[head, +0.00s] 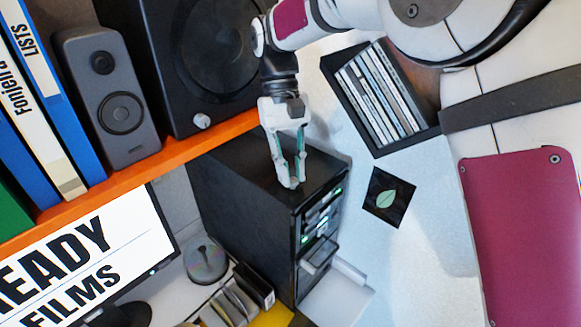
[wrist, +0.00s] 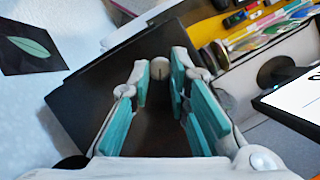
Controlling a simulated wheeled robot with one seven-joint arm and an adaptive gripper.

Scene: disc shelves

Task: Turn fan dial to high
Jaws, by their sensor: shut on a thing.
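My gripper (head: 290,182) reaches down onto the top of the black tower case (head: 240,175). In the wrist view its teal-padded fingers (wrist: 160,72) are closed in on a small round grey dial (wrist: 159,67). The dial has a thin dark line on its face and sits between the two fingertips at the far edge of the case's dark top.
A large black speaker (head: 215,50) with a small knob (head: 201,121) stands on the orange shelf (head: 130,180). A disc rack (head: 380,100) and a leaf card (head: 388,197) lie right of the case. A monitor (head: 85,255) and a disc spindle (head: 204,262) are at lower left.

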